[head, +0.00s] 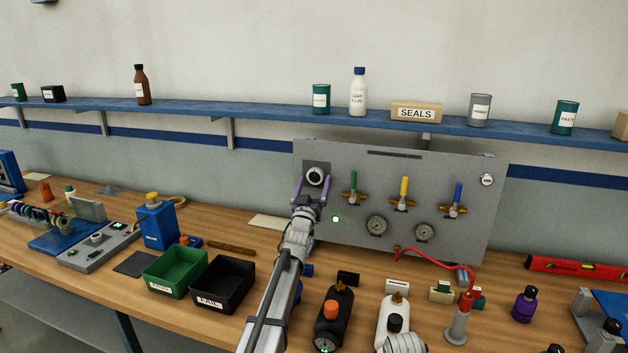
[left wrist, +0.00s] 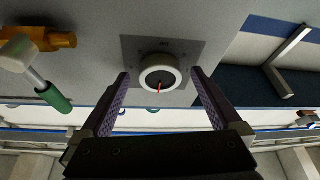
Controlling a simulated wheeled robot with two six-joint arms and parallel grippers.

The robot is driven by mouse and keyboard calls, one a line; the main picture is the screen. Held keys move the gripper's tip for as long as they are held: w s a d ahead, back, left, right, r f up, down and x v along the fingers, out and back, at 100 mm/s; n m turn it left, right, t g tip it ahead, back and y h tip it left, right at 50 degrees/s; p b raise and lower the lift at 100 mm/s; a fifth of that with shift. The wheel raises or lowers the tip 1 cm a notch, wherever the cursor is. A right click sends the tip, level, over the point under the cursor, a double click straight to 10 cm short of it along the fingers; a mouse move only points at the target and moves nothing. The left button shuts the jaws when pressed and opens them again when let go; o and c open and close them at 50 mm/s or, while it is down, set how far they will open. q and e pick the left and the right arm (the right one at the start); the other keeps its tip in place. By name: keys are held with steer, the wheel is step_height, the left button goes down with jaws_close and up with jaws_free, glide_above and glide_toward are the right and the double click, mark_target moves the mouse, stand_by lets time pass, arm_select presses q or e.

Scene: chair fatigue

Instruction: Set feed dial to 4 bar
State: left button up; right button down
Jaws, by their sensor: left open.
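The feed dial (head: 315,175) is a round white-rimmed knob with a dark face on a dark square plate, at the upper left of the grey panel (head: 460,200). In the left wrist view the dial (left wrist: 159,76) shows a red mark pointing toward the bottom of the picture. Its scale numbers are too small to read. My left gripper (head: 311,186) is open, with one purple finger on each side of the dial. In the left wrist view the left gripper (left wrist: 160,77) has visible gaps between its fingers and the dial. My right gripper is not in view.
Green (head: 354,182), yellow (head: 404,187) and blue (head: 457,195) valve handles sit right of the dial, above two gauges (head: 376,226). A green light (head: 336,219) shows below the dial. Bins (head: 176,270), bottles (head: 393,318) and a red hose (head: 440,259) crowd the bench.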

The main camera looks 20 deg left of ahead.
arm_select(q)
steer(key=shift+w+r, duration=0.1)
steer(key=shift+w, duration=0.05)
steer(key=c, duration=1.4)
steer(key=shift+a+m, duration=0.1)
steer(key=shift+m, duration=0.3)
steer(key=m+h, duration=0.1)
steer(key=m, duration=0.1)
steer(key=m+h, duration=0.2)
steer(key=m, duration=0.1)
steer(key=shift+a+h, duration=0.2)
steer(key=shift+h, duration=0.1)
steer(key=shift+a+r+m+g+h+p, duration=0.1)
steer(key=shift+m+g+h+p, duration=0.45)
steer(key=shift+m, duration=1.15)
steer(key=shift+a+m+g+h+p, duration=0.1)
steer(key=shift+m+h, duration=0.75)
steer(key=shift+m, duration=1.15)
